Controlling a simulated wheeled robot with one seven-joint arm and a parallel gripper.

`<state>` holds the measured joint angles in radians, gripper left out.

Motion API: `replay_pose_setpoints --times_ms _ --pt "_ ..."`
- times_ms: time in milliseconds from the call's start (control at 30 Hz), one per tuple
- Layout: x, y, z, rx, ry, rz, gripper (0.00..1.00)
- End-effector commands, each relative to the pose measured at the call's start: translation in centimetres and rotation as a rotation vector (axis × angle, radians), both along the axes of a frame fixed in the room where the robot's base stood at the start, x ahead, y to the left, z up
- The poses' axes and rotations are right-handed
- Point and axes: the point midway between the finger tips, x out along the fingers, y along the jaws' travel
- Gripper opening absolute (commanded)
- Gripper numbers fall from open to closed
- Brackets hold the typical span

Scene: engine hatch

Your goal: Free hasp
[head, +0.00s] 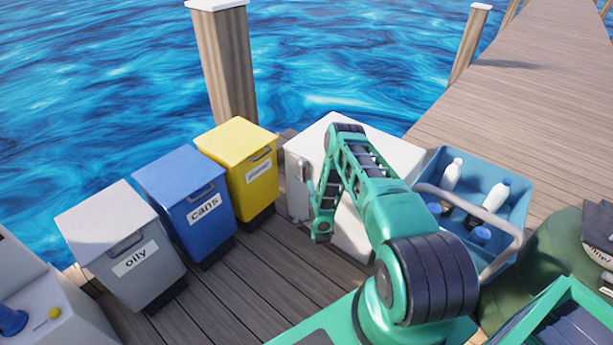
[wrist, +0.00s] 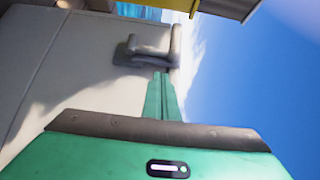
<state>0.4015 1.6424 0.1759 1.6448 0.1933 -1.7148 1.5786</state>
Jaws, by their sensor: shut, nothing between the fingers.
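The hasp (wrist: 145,52) is a grey latch on the edge of a white box, filling the upper middle of the wrist view. In the head view, the hasp (head: 303,171) shows small on the left side of the white box (head: 295,143). My gripper (wrist: 161,75) is shut, its green fingers together with nothing between them. The fingertips are right at the lower side of the hasp in the wrist view; I cannot tell whether they touch. In the head view my arm covers much of the box, and the gripper (head: 311,188) is small beside its left side.
Yellow (head: 240,150), blue (head: 182,185) and grey "oily" (head: 120,235) bins stand left of the box. A blue crate (head: 512,225) with white bottles is at its right. Water lies behind. Bare deck (head: 255,280) is in front of the bins.

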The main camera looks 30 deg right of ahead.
Motion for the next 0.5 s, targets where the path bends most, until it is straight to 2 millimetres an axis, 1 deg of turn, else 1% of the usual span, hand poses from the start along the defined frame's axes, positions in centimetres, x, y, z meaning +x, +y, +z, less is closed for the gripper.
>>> replay_pose_setpoints --times_ms 67,167,267,500 --pt "-0.2 0.1 -0.3 0.006 -0.014 -0.003 0.0" --pt "0.3 -0.1 -0.4 0.008 -0.02 -0.003 0.0" --pt "1.4 -0.6 -0.3 0.007 -0.021 -0.002 0.0" --pt "5.2 -2.2 -0.3 0.005 -0.019 -0.002 0.0"
